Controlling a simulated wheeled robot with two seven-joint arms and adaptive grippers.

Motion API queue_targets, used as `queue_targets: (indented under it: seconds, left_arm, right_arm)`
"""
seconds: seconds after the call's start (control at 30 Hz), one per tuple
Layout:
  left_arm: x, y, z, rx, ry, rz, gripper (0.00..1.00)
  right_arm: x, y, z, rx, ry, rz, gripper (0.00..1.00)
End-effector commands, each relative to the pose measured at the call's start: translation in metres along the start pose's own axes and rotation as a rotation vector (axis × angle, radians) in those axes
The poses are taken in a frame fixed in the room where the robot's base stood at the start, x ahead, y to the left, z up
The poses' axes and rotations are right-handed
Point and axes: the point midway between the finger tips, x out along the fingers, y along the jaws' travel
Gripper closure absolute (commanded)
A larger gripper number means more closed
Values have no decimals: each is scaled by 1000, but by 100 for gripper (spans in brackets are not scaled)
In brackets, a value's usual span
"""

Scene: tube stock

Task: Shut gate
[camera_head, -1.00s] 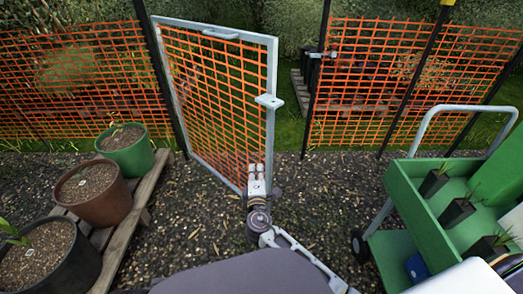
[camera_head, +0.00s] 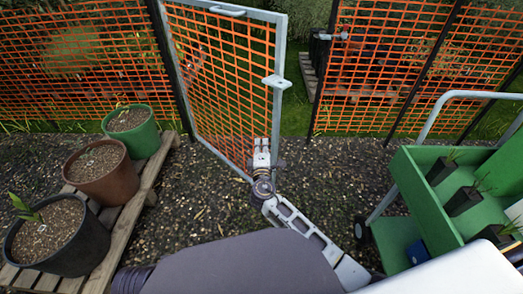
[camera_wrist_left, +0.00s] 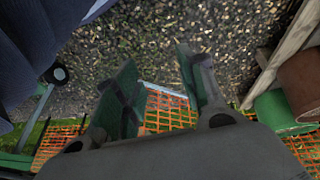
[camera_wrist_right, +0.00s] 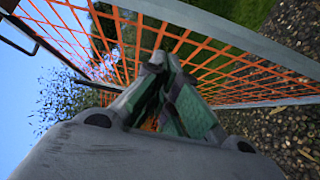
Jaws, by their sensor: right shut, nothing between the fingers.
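The gate (camera_head: 279,110) has a pale grey frame filled with orange mesh. It stands open, hinged at the dark post (camera_head: 172,70) on the left, with its free edge swung towards me. A flat latch plate (camera_head: 277,82) sticks out from the free edge, and a grey handle (camera_head: 228,10) is on the top bar. My right gripper (camera_head: 262,146) is shut and empty, low by the free edge; whether it touches the frame I cannot tell. The mesh fills much of the right wrist view (camera_wrist_right: 215,55). My left gripper (camera_wrist_left: 157,62) is open and empty above gravel.
The dark right post (camera_head: 322,70) stands across the opening, with orange fence beyond. A pallet (camera_head: 125,215) with green, brown and black pots stands at left. A green trolley (camera_head: 415,190) with small plants stands at right. Gravel between them is clear.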

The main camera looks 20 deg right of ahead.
Motion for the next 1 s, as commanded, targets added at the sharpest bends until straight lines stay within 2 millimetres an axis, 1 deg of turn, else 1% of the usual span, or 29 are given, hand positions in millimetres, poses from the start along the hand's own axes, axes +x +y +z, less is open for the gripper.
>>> queue_targets:
  seconds: [0.1,0.4,0.57,0.8,1.0]
  left_arm:
    - [5,0,0,-2,12,5,60]
    - [21,3,6,-9,23,21,60]
    - [27,4,8,-13,37,28,60]
    - [39,5,14,-20,45,38,60]
    - [43,6,13,-23,58,44,60]
  right_arm:
    - [13,0,0,1,0,1,100]
    - [42,0,0,1,0,1,100]
    - [57,0,0,1,0,1,100]
    - [76,-1,20,0,0,0,100]
    - [84,0,27,1,0,-1,100]
